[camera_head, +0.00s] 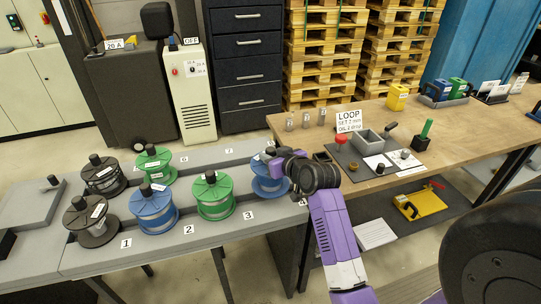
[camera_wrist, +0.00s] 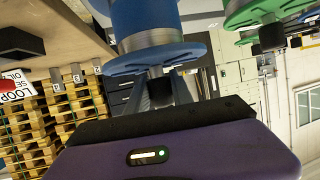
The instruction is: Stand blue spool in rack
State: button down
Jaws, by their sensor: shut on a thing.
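A blue spool (camera_head: 270,186) is at the right end of the grey rack (camera_head: 95,258), right of the number 3 label. My gripper (camera_head: 271,155) is over its top, partly hidden by my wrist. In the wrist view the fingers (camera_wrist: 160,90) are shut on the black knob of the blue spool (camera_wrist: 152,58). The spool looks upright; whether its base rests on the rack or is just above it I cannot tell. Another blue spool (camera_head: 153,210) stands in the rack between the labels 1 and 2.
A green spool (camera_head: 213,197) stands just left of the held spool, and shows in the wrist view (camera_wrist: 262,12). Another green spool (camera_head: 155,166) and two black spools (camera_head: 103,176) stand farther left. The wooden workbench (camera_head: 450,135) with a LOOP sign (camera_head: 348,119) is close on the right.

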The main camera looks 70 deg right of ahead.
jog(key=shift+f+b, duration=1.55)
jog(key=shift+f, duration=0.4)
dwell(0.8)
jog(key=c, duration=1.2)
grip_release()
jog(key=shift+o, duration=0.8)
jog(key=shift+f, duration=0.4)
jog(key=v, duration=0.8)
jog(key=shift+r, duration=0.2)
jog(key=shift+w, duration=0.1)
